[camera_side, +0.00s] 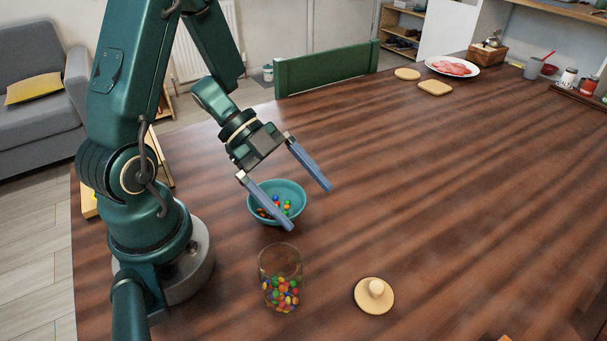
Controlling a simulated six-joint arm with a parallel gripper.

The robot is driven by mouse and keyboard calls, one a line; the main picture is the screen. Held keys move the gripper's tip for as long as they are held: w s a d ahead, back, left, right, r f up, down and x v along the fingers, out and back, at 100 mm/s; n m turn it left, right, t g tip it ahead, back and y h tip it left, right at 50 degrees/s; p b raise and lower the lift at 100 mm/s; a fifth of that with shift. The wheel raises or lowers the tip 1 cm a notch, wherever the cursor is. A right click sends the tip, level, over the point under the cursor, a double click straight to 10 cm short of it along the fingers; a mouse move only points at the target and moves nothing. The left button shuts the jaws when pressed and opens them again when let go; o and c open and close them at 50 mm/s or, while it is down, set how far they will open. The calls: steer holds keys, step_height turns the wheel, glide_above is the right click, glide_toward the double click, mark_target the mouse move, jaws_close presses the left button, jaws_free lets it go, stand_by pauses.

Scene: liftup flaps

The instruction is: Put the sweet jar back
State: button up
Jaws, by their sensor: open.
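A clear glass jar (281,279) with several colourful candies in its lower half stands upright on the table near the front. It has no lid on it. A round cream lid with a knob (374,294) lies on the table to the right of the jar. A teal bowl (263,218) with several candies in it sits behind the jar. My gripper (311,208) is open and empty, its two blue fingers spread above and in front of the bowl. One finger hides part of the bowl.
At the far end are two coasters (435,88), a plate of sliced meat (453,67), a wooden box (487,53), a grey cup (532,68) and condiment jars (568,78). A green chair (326,69) stands behind.

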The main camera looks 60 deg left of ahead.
steer(key=w+a+r+n+t+y, duration=0.6)
steer(key=w+a+r+n+y, duration=0.3)
steer(key=y, duration=0.3)
steer(key=s+d+r+n+g+h, duration=0.1)
steer(key=s+d+n+g, duration=0.1)
steer(key=s, duration=0.5)
steer(key=s+d+r+n+g+h, duration=0.1)
steer(key=s+d+n+g, duration=0.1)
steer(key=s+d+n, duration=0.3)
steer(key=s+d, duration=0.2)
steer(key=s, duration=0.1)
steer(key=shift+s+n+g+h, duration=0.15)
steer(key=shift+n+g+h, duration=0.15)
steer(key=shift+g, duration=0.1)
